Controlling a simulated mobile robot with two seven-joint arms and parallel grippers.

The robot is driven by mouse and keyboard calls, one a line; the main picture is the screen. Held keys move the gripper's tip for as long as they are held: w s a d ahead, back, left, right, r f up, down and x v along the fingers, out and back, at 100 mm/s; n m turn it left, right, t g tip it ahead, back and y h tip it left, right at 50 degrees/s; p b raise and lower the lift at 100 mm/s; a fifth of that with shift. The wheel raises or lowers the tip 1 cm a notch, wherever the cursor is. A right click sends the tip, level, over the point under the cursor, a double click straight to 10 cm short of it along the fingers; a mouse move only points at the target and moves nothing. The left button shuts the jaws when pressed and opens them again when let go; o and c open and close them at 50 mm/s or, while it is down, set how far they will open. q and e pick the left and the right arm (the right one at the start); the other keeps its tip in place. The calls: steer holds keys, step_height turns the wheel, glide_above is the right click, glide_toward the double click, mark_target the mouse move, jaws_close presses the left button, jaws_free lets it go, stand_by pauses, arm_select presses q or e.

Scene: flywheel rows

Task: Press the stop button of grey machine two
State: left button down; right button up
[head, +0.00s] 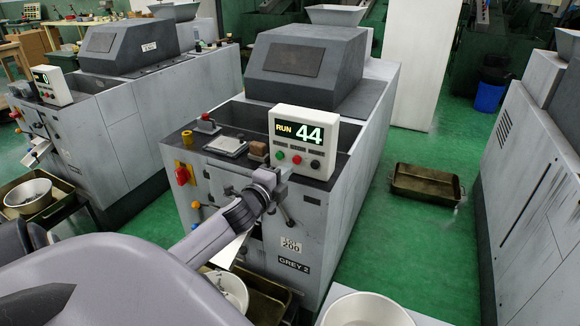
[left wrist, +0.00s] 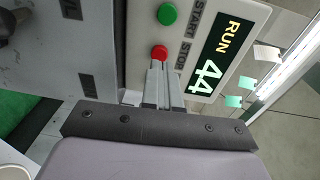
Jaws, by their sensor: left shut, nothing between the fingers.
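Grey machine two (head: 345,215) carries a "GREY 2" label on its front. Its white control box (head: 333,125) has a lit display (head: 299,132) reading "RUN 44". The red stop button (head: 297,159) sits between a green start button (head: 280,155) and a black knob (head: 315,165). In the left wrist view the red button (left wrist: 160,52) is beside the word "STOP". My left gripper (head: 284,167) is shut and empty, just in front of the box. In the left wrist view its fingertips (left wrist: 159,66) overlap the red button's near edge; I cannot tell whether they touch. My right gripper is out of view.
A similar grey machine (head: 110,125) with its own display stands at the left, and another machine (head: 535,190) at the right. A brown tray (head: 427,185) lies on the green floor between. A brown block (head: 258,148) sits left of the control box.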

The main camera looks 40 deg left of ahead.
mark_target(296, 161)
arm_select(q)
steer(key=shift+x, duration=1.6)
steer(key=shift+w, duration=0.1)
